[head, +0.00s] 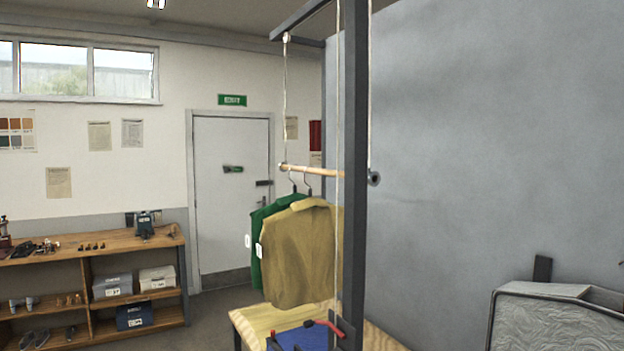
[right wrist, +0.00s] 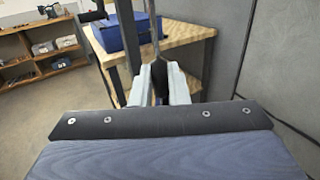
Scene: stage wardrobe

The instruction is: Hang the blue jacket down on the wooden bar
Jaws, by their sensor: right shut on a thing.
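The wooden bar (head: 318,171) hangs from ropes inside a dark frame. A green jacket (head: 257,255) and a tan jacket (head: 302,255) hang on it from hooks. A blue thing (head: 298,339) lies on the wooden table below; it also shows in the right wrist view (right wrist: 122,33). My right gripper (right wrist: 164,70) is closed on a thin grey rope-like or rod-like thing (right wrist: 154,30), near the table's edge.
A dark upright post (head: 355,150) stands in front of the bar's right end. A red lever (head: 325,325) is low beside it. The wooden table (head: 250,322) is below the jackets. A grey wall closes off the right; shelves (head: 180,262) stand left.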

